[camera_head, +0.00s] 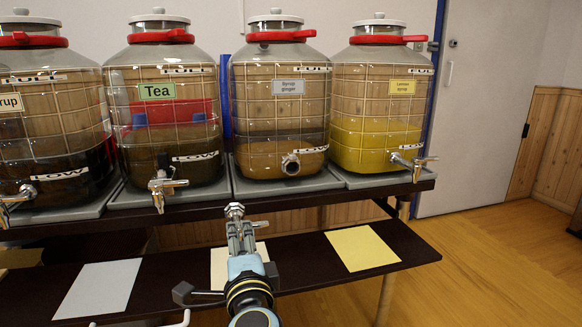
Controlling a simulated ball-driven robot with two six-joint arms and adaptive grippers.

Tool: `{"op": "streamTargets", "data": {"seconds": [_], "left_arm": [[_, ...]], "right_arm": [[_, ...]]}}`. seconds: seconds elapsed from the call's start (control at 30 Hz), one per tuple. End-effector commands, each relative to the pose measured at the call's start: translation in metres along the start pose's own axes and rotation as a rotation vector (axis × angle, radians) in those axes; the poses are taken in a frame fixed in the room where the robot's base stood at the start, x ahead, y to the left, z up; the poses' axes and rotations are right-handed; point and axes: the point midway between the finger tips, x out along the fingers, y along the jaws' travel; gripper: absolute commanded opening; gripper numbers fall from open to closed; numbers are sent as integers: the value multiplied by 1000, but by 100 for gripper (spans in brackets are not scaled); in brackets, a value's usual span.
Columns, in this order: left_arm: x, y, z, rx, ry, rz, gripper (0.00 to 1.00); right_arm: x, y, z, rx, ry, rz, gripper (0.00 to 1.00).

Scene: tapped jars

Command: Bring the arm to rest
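My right gripper (239,232) is in front of the shelf edge, below the ginger syrup jar (280,115). It looks shut on a small silver metal fitting (234,210) with a round end, which sticks up past the fingertips. The ginger jar's front outlet (291,163) is a round silver fitting with a dark opening, and no lever shows on it. The fitting in the gripper is apart from that outlet. My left gripper is not in view.
The tea jar (165,130), lemon syrup jar (385,110) and another syrup jar (50,135) have silver taps jutting forward. A lower dark shelf (180,275) carries a pale sheet (100,290), a cream sheet (222,270) and a yellow sheet (363,248). Open floor (490,265) lies right.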

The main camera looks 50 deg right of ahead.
Motion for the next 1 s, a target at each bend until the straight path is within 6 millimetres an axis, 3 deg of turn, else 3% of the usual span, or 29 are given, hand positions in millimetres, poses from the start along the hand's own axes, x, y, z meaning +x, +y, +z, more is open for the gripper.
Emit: {"op": "streamTargets", "data": {"seconds": [0.1, 0.3, 0.67, 0.77, 0.87, 1.0], "left_arm": [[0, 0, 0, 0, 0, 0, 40], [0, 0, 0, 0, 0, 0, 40], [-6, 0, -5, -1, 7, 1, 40], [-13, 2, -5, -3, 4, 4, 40], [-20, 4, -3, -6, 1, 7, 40], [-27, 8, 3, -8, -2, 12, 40]], "right_arm": [[0, -26, 0, 5, 1, -4, 33], [0, -53, 0, 3, 0, -2, 33], [-3, -60, -5, -17, -4, 5, 33], [-9, -24, -10, -128, -24, 57, 33], [-26, 41, -14, -379, -114, 116, 33], [-73, 148, -24, -758, -339, 213, 33]]}}
